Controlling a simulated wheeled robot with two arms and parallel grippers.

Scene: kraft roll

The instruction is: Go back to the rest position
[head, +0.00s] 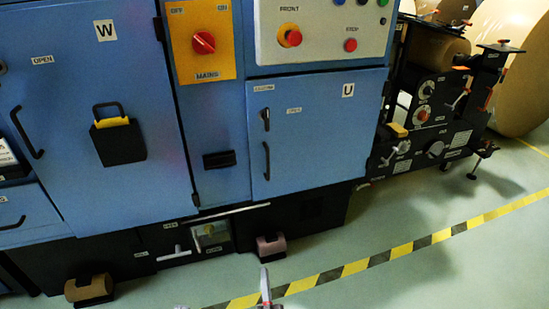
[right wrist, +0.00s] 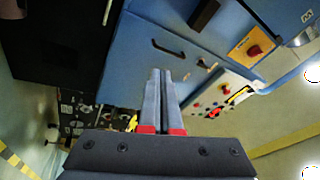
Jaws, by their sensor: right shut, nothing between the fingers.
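My right gripper (head: 265,285) shows at the bottom edge of the head view, in front of the blue machine and over the floor. In the right wrist view its two grey fingers (right wrist: 160,75) lie side by side, shut with nothing between them. The fingers appear against the blue cabinet front, apart from it as far as I can tell.
The blue machine (head: 60,130) fills the left and middle, with a yellow mains switch plate (head: 185,55) and a control panel (head: 340,25). A black unit (head: 440,100) and a large paper roll (head: 525,70) stand right. Green floor beyond the yellow-black stripe (head: 400,250) is clear.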

